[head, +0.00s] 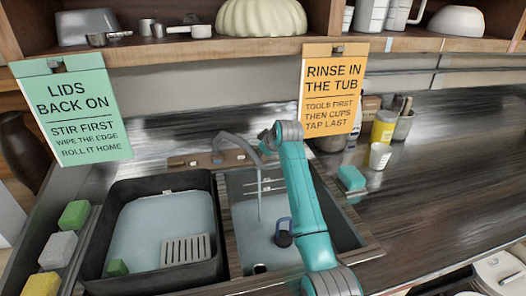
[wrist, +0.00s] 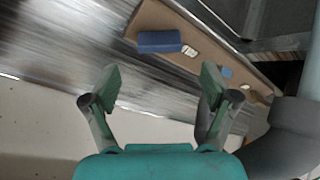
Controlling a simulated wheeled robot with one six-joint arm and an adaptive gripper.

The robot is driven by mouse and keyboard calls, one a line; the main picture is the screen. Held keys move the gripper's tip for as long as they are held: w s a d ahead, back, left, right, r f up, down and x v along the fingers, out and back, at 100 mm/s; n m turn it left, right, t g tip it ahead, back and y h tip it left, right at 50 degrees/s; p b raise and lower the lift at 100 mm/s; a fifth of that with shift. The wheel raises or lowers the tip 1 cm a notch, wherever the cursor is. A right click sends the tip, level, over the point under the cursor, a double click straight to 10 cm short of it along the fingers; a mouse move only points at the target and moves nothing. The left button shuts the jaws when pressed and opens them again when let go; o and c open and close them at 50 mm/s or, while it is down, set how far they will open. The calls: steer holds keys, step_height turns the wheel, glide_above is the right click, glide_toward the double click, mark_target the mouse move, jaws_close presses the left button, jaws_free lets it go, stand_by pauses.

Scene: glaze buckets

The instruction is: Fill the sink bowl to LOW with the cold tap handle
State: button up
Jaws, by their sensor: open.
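The sink bowl (head: 243,215) is the right basin in the head view. Its far wall carries pale level lines (head: 265,184) with no readable words. The spout (head: 236,143) arches over it, and a thin pale vertical line, seemingly a water stream (head: 259,205), drops from its tip. The water level is unclear. In the wrist view a blue block, seemingly the cold tap handle (wrist: 160,42), sits at one end of the wooden tap ledge (wrist: 210,58). My gripper (wrist: 161,84) is open and empty, apart from the handle.
A dark blue mug (head: 283,232) is in the bowl. A black tub (head: 203,278) with a slotted white rack (head: 185,250) fills the left basin. Sponges (head: 62,248) lie at left. A teal block (head: 351,178) and jars (head: 384,128) stand right. A shelf (head: 250,48) hangs above.

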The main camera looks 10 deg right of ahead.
steer(key=shift+x, duration=3.3)
